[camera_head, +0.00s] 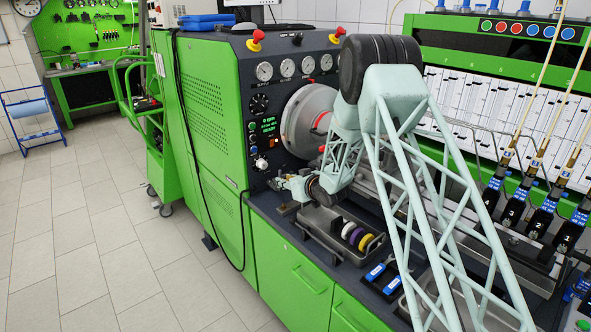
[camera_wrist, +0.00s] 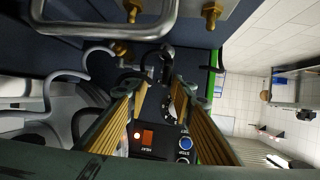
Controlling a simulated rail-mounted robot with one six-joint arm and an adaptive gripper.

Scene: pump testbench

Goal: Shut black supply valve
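My gripper (camera_head: 287,182) is low at the front of the green test bench, beside the control panel. In the wrist view, my gripper (camera_wrist: 160,86) shows two ribbed yellowish fingers with a gap between their tips; it is open and holds nothing that I can see. A small dark upright fitting (camera_wrist: 167,52) stands just beyond the fingertips and could be the black supply valve, but its handle is too dark to make out. It appears apart from the fingers. In the head view my gripper and arm hide that spot.
The control panel (camera_wrist: 158,143) with an orange switch and blue button lies close behind the fingers. A tray of coloured rings (camera_head: 336,243) stands on the bench. The tiled floor (camera_head: 95,235) is clear.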

